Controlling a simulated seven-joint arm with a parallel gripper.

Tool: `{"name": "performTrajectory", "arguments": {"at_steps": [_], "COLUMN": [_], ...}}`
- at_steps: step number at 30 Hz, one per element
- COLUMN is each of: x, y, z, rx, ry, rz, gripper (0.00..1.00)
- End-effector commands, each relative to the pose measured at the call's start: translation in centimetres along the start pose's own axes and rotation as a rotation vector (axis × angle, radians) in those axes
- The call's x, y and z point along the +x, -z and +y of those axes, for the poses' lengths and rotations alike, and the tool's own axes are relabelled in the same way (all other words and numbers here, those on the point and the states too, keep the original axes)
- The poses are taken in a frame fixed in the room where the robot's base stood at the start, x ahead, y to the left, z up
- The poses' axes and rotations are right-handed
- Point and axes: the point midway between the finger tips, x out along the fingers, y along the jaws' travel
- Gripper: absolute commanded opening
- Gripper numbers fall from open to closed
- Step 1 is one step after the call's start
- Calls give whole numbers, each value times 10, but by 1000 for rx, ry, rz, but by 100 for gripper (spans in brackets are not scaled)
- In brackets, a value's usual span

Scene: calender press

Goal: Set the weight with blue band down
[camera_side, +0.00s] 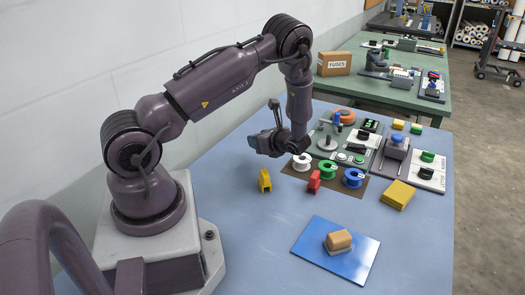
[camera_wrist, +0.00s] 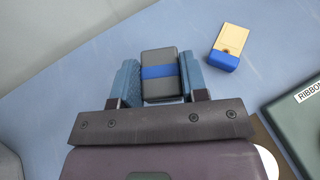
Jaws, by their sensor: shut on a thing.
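The weight with the blue band (camera_wrist: 160,82) is a dark grey block with a blue stripe across its middle. In the wrist view it sits between the two blue-grey fingers of my gripper (camera_wrist: 158,86), which is shut on it. In the side view my gripper (camera_side: 266,142) is over the far left part of the blue table (camera_side: 225,225), left of the board with controls. The weight cannot be made out clearly there, and its height above the table is hard to tell.
A tan block with a blue end (camera_wrist: 231,42) lies right of the weight. The grey-green board (camera_wrist: 300,118) is at the right. White (camera_side: 302,162), green (camera_side: 327,169) and blue (camera_side: 353,177) spools stand near yellow (camera_side: 265,181) and red (camera_side: 314,182) pieces.

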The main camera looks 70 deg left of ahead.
Motion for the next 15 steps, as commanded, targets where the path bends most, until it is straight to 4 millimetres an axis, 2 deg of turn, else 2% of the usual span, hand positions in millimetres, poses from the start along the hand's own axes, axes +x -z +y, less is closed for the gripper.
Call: {"name": "performTrajectory", "arguments": {"at_steps": [9,15], "x": [18,27], "y": [21,43], "z": [-17,-17], "rx": [0,0], "ry": [-2,-1], "rz": [-2,-2], "gripper": [1,1]}}
